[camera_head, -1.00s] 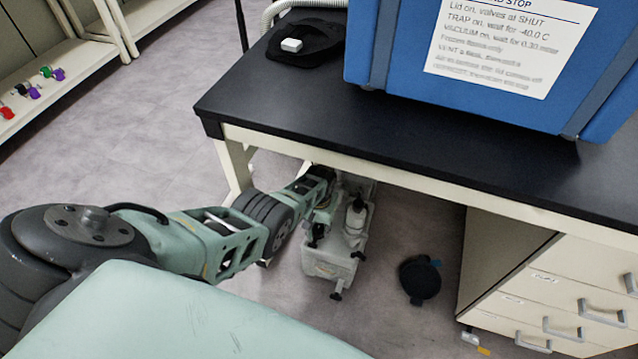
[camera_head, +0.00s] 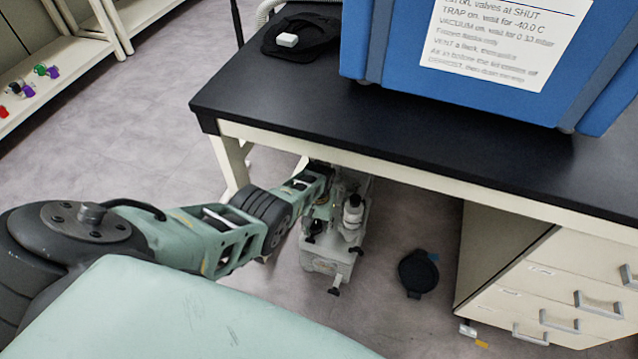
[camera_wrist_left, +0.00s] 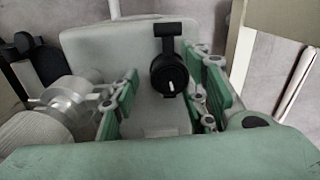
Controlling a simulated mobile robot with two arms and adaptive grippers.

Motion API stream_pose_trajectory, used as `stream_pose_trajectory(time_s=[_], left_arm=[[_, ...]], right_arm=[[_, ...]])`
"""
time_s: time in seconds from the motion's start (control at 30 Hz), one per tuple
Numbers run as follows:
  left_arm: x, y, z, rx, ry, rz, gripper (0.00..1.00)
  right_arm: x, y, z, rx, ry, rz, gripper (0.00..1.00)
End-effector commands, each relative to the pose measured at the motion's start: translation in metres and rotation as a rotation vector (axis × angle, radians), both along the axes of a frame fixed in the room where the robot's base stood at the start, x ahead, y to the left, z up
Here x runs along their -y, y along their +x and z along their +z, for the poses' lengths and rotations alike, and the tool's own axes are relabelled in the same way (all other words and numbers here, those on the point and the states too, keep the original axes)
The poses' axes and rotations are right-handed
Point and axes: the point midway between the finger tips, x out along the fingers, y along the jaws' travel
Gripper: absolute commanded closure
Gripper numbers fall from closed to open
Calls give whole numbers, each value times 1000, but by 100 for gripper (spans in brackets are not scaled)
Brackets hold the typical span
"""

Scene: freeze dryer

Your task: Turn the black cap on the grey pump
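The grey pump (camera_head: 325,259) stands on the floor under the bench in the head view; its pale body (camera_wrist_left: 88,42) fills the middle of the left wrist view. The black cap (camera_wrist_left: 170,76), round with a white mark and a black bar above it, shows on the pump in the left wrist view. My left gripper (camera_wrist_left: 170,88) is open, with one green finger on each side of the cap and gaps visible between. In the head view my left arm reaches to the pump and the fingers are hard to make out. My right gripper is not in view.
The black bench top (camera_head: 400,143) overhangs the pump, with a blue machine (camera_head: 390,45) on it. A black round object (camera_head: 417,272) lies on the floor, left of a drawer cabinet (camera_head: 550,285).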

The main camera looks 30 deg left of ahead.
Motion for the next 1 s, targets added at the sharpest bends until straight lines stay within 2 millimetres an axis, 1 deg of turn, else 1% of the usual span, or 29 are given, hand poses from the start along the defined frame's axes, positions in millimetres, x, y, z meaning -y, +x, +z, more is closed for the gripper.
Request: stream_pose_trajectory(time_s=[0.17, 0.5, 0.67, 1.0], left_arm=[[0, 0, 5, -1, 0, 1, 60], [-1, 0, 31, 4, 2, -1, 60], [-1, 2, 51, 4, 1, 0, 60], [0, 2, 100, 5, 1, -2, 60]], right_arm=[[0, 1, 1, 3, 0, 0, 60], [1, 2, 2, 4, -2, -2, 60], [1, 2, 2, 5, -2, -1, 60], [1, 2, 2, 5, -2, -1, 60]])
